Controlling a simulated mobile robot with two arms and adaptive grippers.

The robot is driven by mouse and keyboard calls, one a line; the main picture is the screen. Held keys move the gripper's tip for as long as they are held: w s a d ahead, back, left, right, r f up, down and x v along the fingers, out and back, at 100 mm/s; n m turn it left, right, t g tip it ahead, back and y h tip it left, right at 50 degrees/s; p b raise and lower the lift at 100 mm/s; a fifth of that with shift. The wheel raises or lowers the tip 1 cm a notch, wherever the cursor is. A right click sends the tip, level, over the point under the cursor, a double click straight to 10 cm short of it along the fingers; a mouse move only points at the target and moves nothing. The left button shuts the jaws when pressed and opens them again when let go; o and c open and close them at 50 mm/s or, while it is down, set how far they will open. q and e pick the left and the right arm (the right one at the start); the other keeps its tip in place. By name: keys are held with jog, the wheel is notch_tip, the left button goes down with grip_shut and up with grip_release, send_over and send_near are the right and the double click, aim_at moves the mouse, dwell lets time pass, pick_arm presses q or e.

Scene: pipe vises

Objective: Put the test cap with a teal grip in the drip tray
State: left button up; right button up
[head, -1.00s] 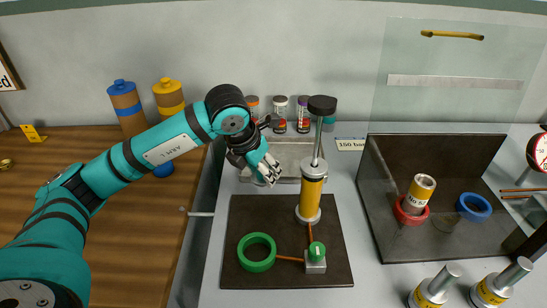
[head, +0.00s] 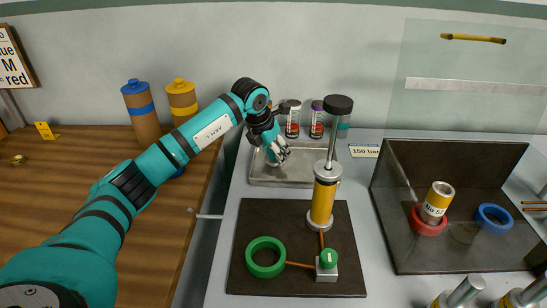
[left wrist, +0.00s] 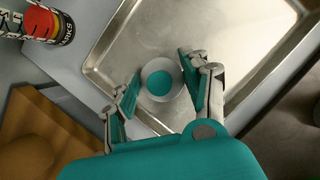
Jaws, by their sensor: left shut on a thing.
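The test cap with a teal grip (left wrist: 159,83) is between the fingers of my left gripper (left wrist: 158,76) in the left wrist view. It shows as a round grey-white cap with a teal centre. My left gripper, also in the head view (head: 279,155), is shut on it. Both are over the metal drip tray (head: 290,181). The tray's rim and bare floor also show in the left wrist view (left wrist: 225,40). I cannot tell whether the cap touches the tray floor. In the head view the cap is hardly discernible. My right gripper is not in view.
Several labelled jars, one of them here (head: 316,120), stand behind the tray. A yellow hand pump (head: 323,200) with a tall black-knobbed handle stands in front, on a dark mat (head: 240,278).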

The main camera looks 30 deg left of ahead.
pick_arm(q)
jog(key=shift+w, duration=0.1)
jog(key=shift+f, duration=0.15)
jog(key=o, duration=1.3)
jog(key=shift+c, duration=0.2)
jog(key=shift+r+p, duration=0.35)
jog(key=shift+r, duration=0.05)
jog(key=p+v, duration=0.7)
jog(key=v, duration=0.4)
jog(key=shift+s+r, duration=0.25)
jog(key=shift+s, duration=0.05)
